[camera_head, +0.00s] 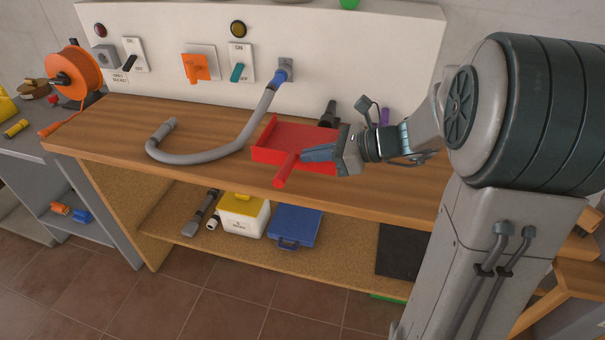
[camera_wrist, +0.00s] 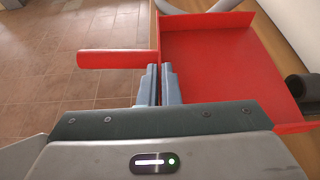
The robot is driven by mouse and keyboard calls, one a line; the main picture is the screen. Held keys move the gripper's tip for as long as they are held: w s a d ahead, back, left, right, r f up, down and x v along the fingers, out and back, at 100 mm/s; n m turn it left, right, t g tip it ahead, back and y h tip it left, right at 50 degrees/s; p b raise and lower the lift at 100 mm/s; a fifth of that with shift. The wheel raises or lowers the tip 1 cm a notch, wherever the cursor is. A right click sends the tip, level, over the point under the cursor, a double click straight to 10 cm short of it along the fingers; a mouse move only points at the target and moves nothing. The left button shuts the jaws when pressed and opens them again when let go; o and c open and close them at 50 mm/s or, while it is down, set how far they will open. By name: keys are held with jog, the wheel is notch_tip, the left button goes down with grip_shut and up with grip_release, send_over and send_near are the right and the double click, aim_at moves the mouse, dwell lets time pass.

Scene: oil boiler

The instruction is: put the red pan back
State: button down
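The red pan (camera_head: 300,138) is a flat tray with raised walls and a rod handle (camera_head: 286,170). It is at the wooden bench top, with the handle sticking out toward the front edge. My gripper (camera_head: 305,154) is at the pan's front wall, beside the handle's base. In the wrist view the pan (camera_wrist: 215,65) is on the right and its handle (camera_wrist: 115,59) points left. The fingers (camera_wrist: 159,80) are close together, one on each side of the wall, and look shut on it. The pan's right part is hidden behind my gripper in the head view.
A grey hose (camera_head: 215,153) curves over the bench (camera_head: 120,118) left of the pan. A dark cylinder (camera_head: 328,113) stands behind the pan. The shelf below holds a white and yellow box (camera_head: 242,215) and a blue case (camera_head: 294,227). Switches line the white back panel (camera_head: 335,50).

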jog(key=shift+a+f, duration=0.35)
jog(key=shift+a, duration=0.2)
jog(key=shift+a+f, duration=0.3)
jog(key=shift+a, duration=0.25)
jog(key=shift+a+f, duration=0.1)
jog(key=shift+f, duration=0.15)
jog(key=shift+f+b, duration=0.35)
jog(key=shift+f, duration=1.45)
jog(key=shift+f, duration=0.2)
jog(key=c, duration=1.6)
grip_release()
jog(key=shift+c, duration=0.2)
